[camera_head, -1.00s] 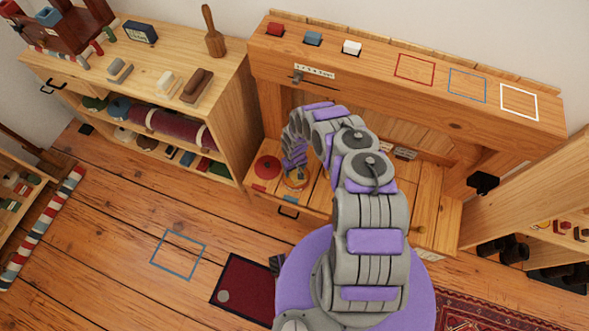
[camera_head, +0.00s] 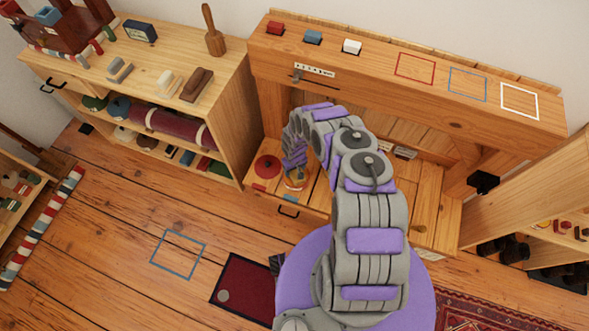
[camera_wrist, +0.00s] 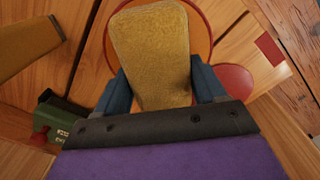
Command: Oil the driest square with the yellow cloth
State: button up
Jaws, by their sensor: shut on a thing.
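The yellow cloth (camera_wrist: 150,45) looks like a thick, rounded pad in the wrist view. My gripper (camera_wrist: 162,82) is shut on it, with a blue finger on each side. The cloth is over a round, red-rimmed spot (camera_wrist: 204,30) on the wood; I cannot tell whether it touches. In the head view my gripper (camera_head: 294,178) is low over the bench's lower surface, largely hidden by my arm. Red (camera_head: 415,68), blue (camera_head: 467,84) and white (camera_head: 519,101) outlined squares lie on the upper ledge. I cannot tell which square is driest.
A red disc (camera_head: 267,167) lies left of my gripper. A low shelf unit (camera_head: 240,65) stands left. A blue outlined square (camera_head: 179,255) marks open floor.

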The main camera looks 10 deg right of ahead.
dwell(0.6)
jog(key=shift+r+p, duration=2.15)
jog(key=shift+r, duration=1.35)
jog(key=shift+f, duration=0.1)
